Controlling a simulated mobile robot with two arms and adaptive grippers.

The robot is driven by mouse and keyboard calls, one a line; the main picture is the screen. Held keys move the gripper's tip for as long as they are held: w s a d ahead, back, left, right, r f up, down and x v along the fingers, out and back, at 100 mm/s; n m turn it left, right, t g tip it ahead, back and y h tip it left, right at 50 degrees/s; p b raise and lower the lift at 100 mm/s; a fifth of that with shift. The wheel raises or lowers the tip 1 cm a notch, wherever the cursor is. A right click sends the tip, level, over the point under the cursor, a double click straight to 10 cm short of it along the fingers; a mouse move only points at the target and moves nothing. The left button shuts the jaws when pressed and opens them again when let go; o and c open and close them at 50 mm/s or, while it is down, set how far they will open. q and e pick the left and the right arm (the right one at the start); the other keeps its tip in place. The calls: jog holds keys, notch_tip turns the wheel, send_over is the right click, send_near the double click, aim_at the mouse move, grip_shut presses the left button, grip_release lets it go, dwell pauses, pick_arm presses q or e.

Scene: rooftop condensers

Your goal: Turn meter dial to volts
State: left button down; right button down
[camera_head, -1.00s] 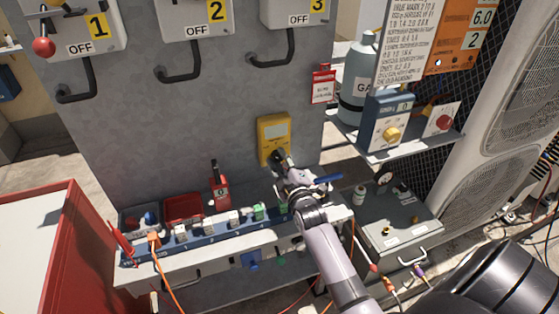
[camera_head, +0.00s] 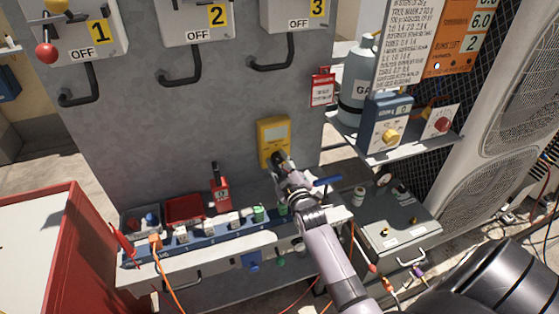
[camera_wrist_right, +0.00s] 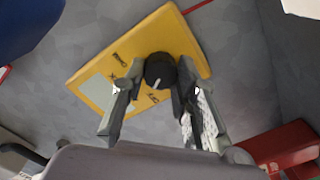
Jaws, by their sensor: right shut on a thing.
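The yellow meter (camera_head: 274,132) is mounted on the grey panel, with its pale screen in the upper part. In the right wrist view the meter (camera_wrist_right: 190,47) appears tilted, with its screen to the left and small dark marks around the dial. The black round dial (camera_wrist_right: 160,72) has a white pointer line. My right gripper (camera_head: 279,160) is at the meter's lower part and hides most of the dial in the head view. In the right wrist view its two fingers (camera_wrist_right: 157,92) are on either side of the dial, shut on it. My left gripper is not in view.
Below the meter a shelf (camera_head: 190,262) holds a blue strip of small items, a red tray (camera_head: 184,209) and a red device (camera_head: 220,194). A red tag (camera_head: 322,88) hangs right of the meter. A grey case (camera_head: 400,228) stands at lower right.

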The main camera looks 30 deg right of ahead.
jog(key=m+p, duration=0.1)
jog(key=m, duration=0.4)
jog(key=shift+m, duration=0.3)
dwell(0.4)
jog(key=c, duration=1.2)
grip_release()
jog(key=shift+c, duration=0.2)
jog(key=v, duration=1.2)
